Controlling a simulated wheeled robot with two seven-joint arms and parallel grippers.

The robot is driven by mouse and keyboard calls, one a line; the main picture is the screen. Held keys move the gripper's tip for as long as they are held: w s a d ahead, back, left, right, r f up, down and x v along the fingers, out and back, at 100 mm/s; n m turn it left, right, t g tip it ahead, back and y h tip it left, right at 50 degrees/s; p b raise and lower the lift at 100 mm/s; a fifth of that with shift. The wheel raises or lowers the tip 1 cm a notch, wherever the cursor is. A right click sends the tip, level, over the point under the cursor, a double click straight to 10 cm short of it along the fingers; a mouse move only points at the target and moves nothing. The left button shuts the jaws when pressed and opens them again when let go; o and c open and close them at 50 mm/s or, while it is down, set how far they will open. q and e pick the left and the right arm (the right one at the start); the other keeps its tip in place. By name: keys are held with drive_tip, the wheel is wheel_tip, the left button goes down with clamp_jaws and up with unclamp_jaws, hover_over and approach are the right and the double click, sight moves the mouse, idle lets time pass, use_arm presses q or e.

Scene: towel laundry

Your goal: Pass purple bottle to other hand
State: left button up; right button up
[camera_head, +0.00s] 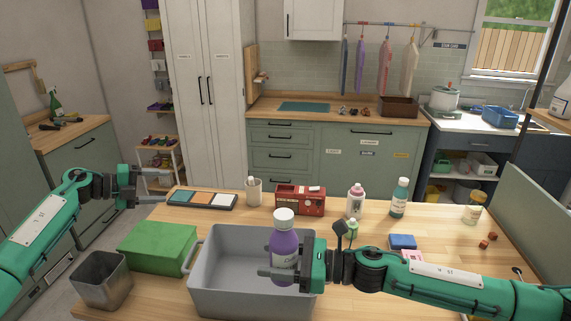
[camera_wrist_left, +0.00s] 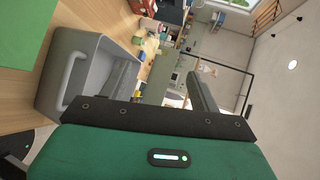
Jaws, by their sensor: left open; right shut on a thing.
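The purple bottle (camera_head: 284,246) has a white cap and stands upright in my right gripper (camera_head: 281,274), which is shut on its lower part. The bottle is in front of or over the grey bin (camera_head: 222,301); its exact height above the bin is hard to tell. My left gripper (camera_head: 152,187) is open and empty, to the left of the bottle and above the table's left edge. The left gripper's fingers also show in the left wrist view (camera_wrist_left: 165,90), spread apart with nothing between them. I cannot make out the purple bottle in the left wrist view.
A green box (camera_head: 157,246) and a metal container (camera_head: 101,279) stand left of the bin. Behind it are a palette tray (camera_head: 202,200), a white cup (camera_head: 254,192), a red box (camera_head: 301,200), a pink-white bottle (camera_head: 355,203) and a teal bottle (camera_head: 399,199).

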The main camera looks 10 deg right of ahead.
use_arm(q)
drive_tip(key=s+d+r+m+g, duration=0.2)
drive_tip(key=d+r+m+g, duration=0.15)
drive_tip(key=d, duration=0.35)
drive_tip(key=s+d+r+m+g, duration=0.2)
drive_tip(key=s+d+r+m, duration=0.15)
drive_tip(key=d, duration=0.35)
drive_tip(key=m+g+y, duration=0.1)
drive_tip(key=m+y, duration=1.1)
drive_tip(key=m, duration=0.3)
approach(286, 214)
drive_tip(key=shift+w+d+f, duration=0.1)
drive_tip(key=shift+w+d, duration=0.15)
drive_tip(key=shift+d, duration=0.15)
drive_tip(key=shift+s+d+m+y, duration=0.1)
drive_tip(key=shift+s+m+y, duration=0.2)
drive_tip(key=shift+s+y, duration=0.25)
wheel_tip(286, 214, down, 12)
drive_tip(key=shift+w+r, duration=0.15)
drive_tip(key=shift+c, duration=0.2)
